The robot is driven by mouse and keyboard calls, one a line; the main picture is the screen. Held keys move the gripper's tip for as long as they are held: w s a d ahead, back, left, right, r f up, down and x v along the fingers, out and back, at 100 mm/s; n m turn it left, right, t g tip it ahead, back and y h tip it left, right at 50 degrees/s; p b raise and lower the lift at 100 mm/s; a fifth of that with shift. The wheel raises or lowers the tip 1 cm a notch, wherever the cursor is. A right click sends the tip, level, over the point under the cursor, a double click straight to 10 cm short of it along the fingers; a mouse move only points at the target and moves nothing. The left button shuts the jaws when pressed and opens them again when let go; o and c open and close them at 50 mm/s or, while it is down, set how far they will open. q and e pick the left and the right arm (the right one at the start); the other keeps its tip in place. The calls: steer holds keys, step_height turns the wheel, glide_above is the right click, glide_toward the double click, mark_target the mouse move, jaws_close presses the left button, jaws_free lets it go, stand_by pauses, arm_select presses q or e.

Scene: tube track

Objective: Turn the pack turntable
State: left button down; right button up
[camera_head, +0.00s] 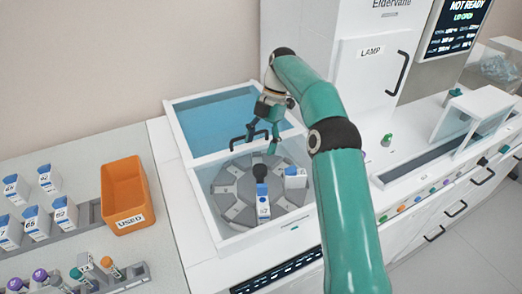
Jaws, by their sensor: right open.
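The pack turntable (238,214) is a grey segmented disc inside a white bay. Two white packs with blue tops stand on it: one at the front (263,209) with a dark knob or cap behind it, and one at the right (295,179). My right gripper (262,143) is above the back part of the turntable, open, with its fingers pointing down. Whether it touches the disc or the central knob (260,172) I cannot tell. My green right arm covers the right edge of the bay. My left gripper is not in view.
A blue translucent lid (205,115) with a dark handle stands behind the turntable. An orange box marked USED (127,190) and racks with several packs (38,221) and tubes (91,267) are at left. The LAMP cabinet (370,75) and a screen reading NOT READY, LID OPEN (456,28) are at right.

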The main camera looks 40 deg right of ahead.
steer(key=shift+r, duration=0.1)
steer(key=c, duration=0.5)
steer(key=shift+s+f+h+b, duration=0.4)
steer(key=shift+s+b, duration=0.1)
steer(key=shift+s, duration=0.1)
steer(key=c, duration=0.5)
steer(key=s+h, duration=0.1)
steer(key=s+f+b, duration=0.1)
steer(key=s+f+h+b, duration=0.1)
steer(key=s, duration=0.1)
steer(key=shift+d+f+m+h, duration=0.1)
steer(key=shift+m+h, duration=0.2)
steer(key=shift+m, duration=0.1)
jaws_close()
steer(key=h+b, duration=0.3)
glide_toward(294, 205)
step_height(294, 205, up, 3)
steer(key=a, duration=0.2)
steer(key=s+n+t, duration=0.1)
steer(key=s, duration=0.1)
steer(key=shift+h, duration=0.4)
steer(key=x, duration=0.5)
steer(key=b+x, duration=0.1)
steer(key=x, duration=0.4)
steer(key=shift+a+f, duration=0.15)
steer(key=shift+a, duration=0.05)
